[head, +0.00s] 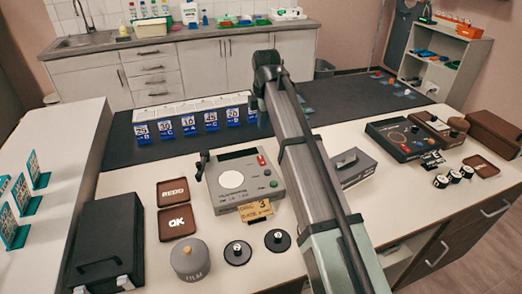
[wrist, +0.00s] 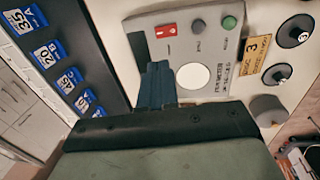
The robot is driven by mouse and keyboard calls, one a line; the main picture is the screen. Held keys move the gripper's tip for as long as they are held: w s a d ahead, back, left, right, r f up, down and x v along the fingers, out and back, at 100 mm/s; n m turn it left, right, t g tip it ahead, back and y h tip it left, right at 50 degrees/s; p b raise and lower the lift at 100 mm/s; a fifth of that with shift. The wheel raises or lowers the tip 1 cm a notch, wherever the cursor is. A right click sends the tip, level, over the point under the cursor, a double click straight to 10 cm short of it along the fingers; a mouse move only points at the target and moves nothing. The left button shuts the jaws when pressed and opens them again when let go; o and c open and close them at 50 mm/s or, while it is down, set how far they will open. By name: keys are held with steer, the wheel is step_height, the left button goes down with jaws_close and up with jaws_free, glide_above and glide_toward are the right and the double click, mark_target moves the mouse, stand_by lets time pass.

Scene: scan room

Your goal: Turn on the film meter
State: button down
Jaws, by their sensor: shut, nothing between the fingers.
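The film meter (head: 222,199) is a grey box on the white counter, left of my arm in the head view. It has a white round window, a green button (head: 272,184) and a red switch (head: 262,159). In the wrist view the film meter (wrist: 206,112) lies beyond my fingers, with the red switch (wrist: 166,31) and green button (wrist: 229,22) in plain sight. My gripper (wrist: 158,68) is shut and empty. Its fingertips overlap the meter's edge in the picture, short of the switch; their height is unclear. I cannot make out the fingers in the head view.
Blue numbered cards (head: 188,125) stand on the dark mat behind. Two black discs (head: 238,252), a grey weight (head: 189,258) and brown trays (head: 173,194) lie nearby. A yellow tag (head: 257,211) lies at the meter's front. A grey box (head: 352,167) stands right of my arm.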

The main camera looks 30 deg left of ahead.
mark_target(260, 158)
steer(key=shift+f, duration=0.1)
steer(key=f, duration=0.4)
steer(key=w+a+f, duration=0.1)
steer(key=f, duration=0.8)
steer(key=shift+w+a+f, duration=0.15)
steer(key=shift+f, duration=0.2)
steer(key=shift+w+a+f, duration=0.1)
steer(key=shift+f, duration=0.15)
steer(key=shift+s+d+r, duration=0.1)
steer(key=shift+s+d, duration=0.5)
steer(key=shift+r, duration=0.1)
stand_by(0.3)
